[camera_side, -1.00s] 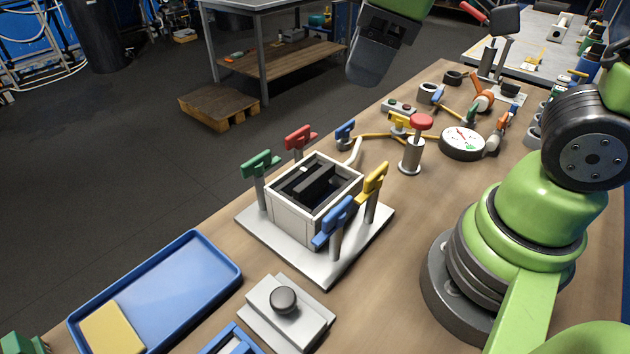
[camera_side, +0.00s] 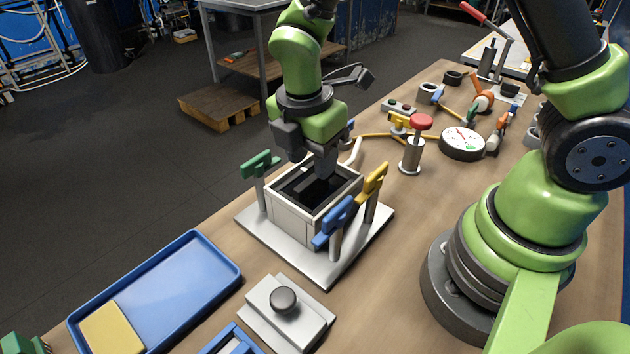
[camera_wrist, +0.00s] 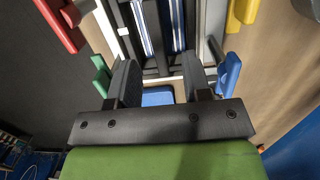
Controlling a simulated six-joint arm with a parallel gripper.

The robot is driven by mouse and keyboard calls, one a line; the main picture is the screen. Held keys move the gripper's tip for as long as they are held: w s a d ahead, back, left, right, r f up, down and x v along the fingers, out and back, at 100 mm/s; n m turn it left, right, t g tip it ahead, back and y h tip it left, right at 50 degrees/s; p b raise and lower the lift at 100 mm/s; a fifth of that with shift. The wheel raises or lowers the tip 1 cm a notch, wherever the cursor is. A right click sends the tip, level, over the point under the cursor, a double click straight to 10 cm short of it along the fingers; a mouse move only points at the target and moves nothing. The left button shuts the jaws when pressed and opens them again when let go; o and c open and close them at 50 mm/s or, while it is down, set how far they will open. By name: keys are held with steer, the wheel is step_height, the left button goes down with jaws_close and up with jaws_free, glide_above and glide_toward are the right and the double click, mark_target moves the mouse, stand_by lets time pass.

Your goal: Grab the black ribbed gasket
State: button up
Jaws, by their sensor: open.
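A white open-topped box (camera_side: 288,214) stands on a pale base plate (camera_side: 300,262) with coloured clamps around it. Black parts (camera_side: 318,191) sit inside the box; I cannot make out ribs or tell which one is the gasket. In the wrist view, a dark frame (camera_wrist: 163,38) with narrow light slots shows beyond my fingers. My gripper (camera_side: 308,160) points down over the box, near its far rim. Its two fingers stand apart in the wrist view (camera_wrist: 162,72), with nothing seen held between them. My gripper hides part of the box's inside.
Green (camera_side: 261,163), yellow (camera_side: 374,182) and blue (camera_side: 334,222) clamps stand close around the box. A red-topped post (camera_side: 420,123) and a round gauge (camera_side: 462,142) stand to the right. A blue tray (camera_side: 180,275) with a yellow block (camera_side: 112,328) lies at front left.

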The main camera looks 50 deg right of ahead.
mark_target(315, 182)
steer(key=f, duration=0.4)
steer(key=shift+d+f, duration=0.2)
steer(key=shift+d, duration=0.2)
jaws_close()
steer(key=shift+r, duration=0.15)
